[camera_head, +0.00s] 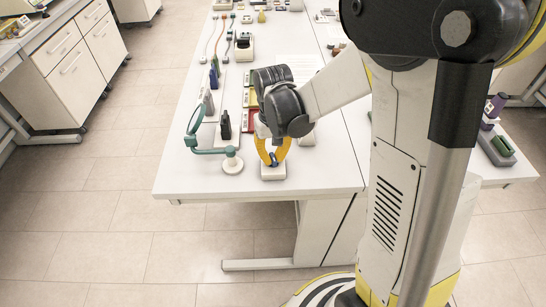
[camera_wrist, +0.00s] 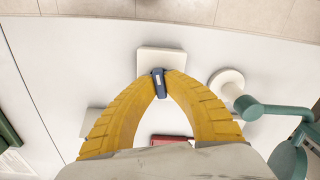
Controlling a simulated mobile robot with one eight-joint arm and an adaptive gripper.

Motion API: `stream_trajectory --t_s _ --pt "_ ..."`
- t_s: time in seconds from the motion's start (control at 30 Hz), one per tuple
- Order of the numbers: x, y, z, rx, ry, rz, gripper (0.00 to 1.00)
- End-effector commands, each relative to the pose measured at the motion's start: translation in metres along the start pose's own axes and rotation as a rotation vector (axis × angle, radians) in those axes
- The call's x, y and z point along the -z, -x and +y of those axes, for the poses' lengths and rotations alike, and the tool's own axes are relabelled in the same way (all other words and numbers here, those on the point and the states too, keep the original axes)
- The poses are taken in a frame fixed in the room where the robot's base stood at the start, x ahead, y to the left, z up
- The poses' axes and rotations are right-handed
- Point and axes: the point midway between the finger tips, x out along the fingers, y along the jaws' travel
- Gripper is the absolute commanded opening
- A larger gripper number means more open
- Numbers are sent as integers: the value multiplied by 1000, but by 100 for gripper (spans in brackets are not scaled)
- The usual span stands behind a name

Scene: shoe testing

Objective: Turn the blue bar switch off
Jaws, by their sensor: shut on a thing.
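The blue bar switch (camera_wrist: 159,83) is a small dark blue bar beside a white square base (camera_wrist: 158,58) in the wrist view. In the head view the white base (camera_head: 272,172) stands near the front edge of the white table. My gripper (camera_wrist: 160,78) has yellow ribbed fingers, and their tips are closed on the two sides of the blue bar. The join between bar and base is hard to make out.
A teal curved arm on a round white base (camera_head: 232,165) stands just left of the switch. A black upright object (camera_head: 225,126) and a red flat object (camera_wrist: 168,140) are close by. The white table (camera_head: 330,176) is bare to the right of the switch, up to its front edge.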

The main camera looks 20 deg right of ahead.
Motion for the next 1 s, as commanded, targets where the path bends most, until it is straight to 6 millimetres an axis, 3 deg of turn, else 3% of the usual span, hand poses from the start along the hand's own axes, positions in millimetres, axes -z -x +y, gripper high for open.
stream_trajectory --t_s 1.0 --pt "0 -1 0 0 955 -1 0"
